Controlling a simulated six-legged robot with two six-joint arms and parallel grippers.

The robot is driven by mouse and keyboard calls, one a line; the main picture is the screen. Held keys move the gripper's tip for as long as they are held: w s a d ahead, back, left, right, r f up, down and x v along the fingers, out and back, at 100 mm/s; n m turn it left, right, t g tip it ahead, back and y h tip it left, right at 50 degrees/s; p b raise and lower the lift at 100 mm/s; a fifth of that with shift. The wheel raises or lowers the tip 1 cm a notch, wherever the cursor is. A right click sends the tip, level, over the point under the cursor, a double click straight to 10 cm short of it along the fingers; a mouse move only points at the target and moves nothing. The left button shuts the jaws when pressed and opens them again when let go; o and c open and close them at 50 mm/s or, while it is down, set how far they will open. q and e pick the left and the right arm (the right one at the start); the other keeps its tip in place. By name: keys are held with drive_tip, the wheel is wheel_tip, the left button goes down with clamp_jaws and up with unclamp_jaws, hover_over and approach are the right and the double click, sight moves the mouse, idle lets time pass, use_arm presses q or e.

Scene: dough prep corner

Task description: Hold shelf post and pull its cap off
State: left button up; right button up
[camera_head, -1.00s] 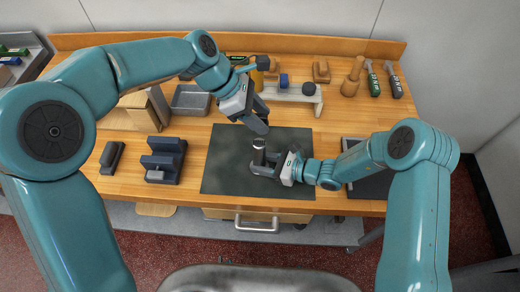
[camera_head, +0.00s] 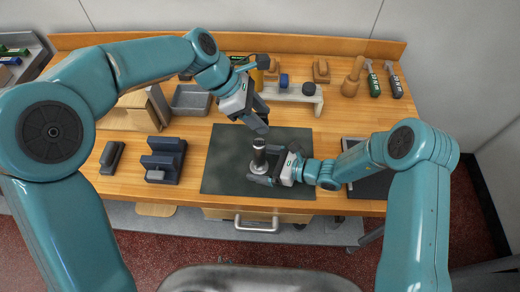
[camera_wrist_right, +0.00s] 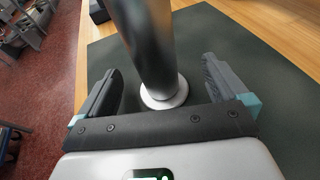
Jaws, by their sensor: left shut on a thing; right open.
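The shelf post (camera_head: 259,155) is a silver metal cylinder with a round base, standing upright on the dark mat (camera_head: 222,170). My right gripper (camera_head: 261,166) is open low around the post, one finger on each side. The right wrist view shows the post (camera_wrist_right: 150,45) and its pale round foot (camera_wrist_right: 164,94) between the spread fingers, with gaps on both sides. My left gripper (camera_head: 262,124) is above and behind the post, apart from its top. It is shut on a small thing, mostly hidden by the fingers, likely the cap.
A white stand (camera_head: 293,94) with several small parts is behind the mat. A grey bin (camera_head: 190,99), a dark blue stepped block (camera_head: 164,160) and a black block (camera_head: 112,157) are on the left. A wooden mallet (camera_head: 354,78) is back right. The mat's left part is clear.

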drive_tip(key=v, duration=1.2)
drive_tip(key=shift+s, duration=0.1)
